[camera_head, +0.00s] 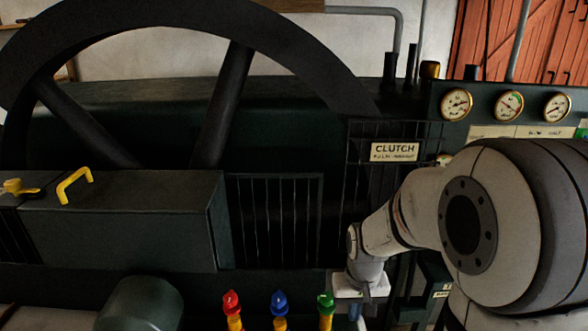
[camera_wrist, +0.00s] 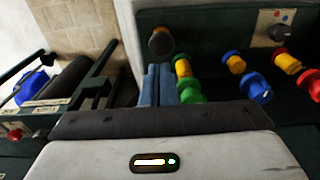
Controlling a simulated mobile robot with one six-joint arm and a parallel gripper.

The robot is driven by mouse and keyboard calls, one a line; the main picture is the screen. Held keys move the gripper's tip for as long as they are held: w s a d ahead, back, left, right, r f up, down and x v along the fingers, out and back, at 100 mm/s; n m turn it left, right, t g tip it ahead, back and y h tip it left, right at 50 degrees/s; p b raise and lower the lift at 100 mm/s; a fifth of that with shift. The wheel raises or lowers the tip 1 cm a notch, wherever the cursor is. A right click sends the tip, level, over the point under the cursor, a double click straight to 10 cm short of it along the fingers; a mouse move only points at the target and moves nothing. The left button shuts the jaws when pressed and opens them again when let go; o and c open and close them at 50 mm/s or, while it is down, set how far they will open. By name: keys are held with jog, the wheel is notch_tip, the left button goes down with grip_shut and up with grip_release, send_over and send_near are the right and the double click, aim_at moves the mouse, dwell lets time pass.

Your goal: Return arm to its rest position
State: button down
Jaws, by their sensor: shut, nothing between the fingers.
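My arm comes in from the right in the head view, with its large grey joint in front of the machine. My gripper (camera_head: 356,312) hangs at the lower middle, pointing down, partly cut off by the frame's bottom edge. In the wrist view my gripper (camera_wrist: 159,72) shows as two blue-grey fingers side by side, closed together with nothing between them. The fingers are close to a green-and-yellow fitting (camera_wrist: 187,82) on their right; I cannot tell whether they touch it.
A dark machine with a big spoked wheel (camera_head: 225,105) fills the head view. A CLUTCH sign (camera_head: 395,152), pressure gauges (camera_head: 456,104) and a yellow handle (camera_head: 74,186) are on it. Red (camera_head: 232,302), blue (camera_head: 279,302) and green (camera_head: 326,303) topped fittings stand left of my gripper.

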jog(key=s+r+t, duration=0.2)
jog(key=s+r, duration=1)
jog(key=shift+s+d+t, duration=0.4)
jog(key=shift+d, duration=0.05)
jog(key=c, duration=2.1)
grip_release()
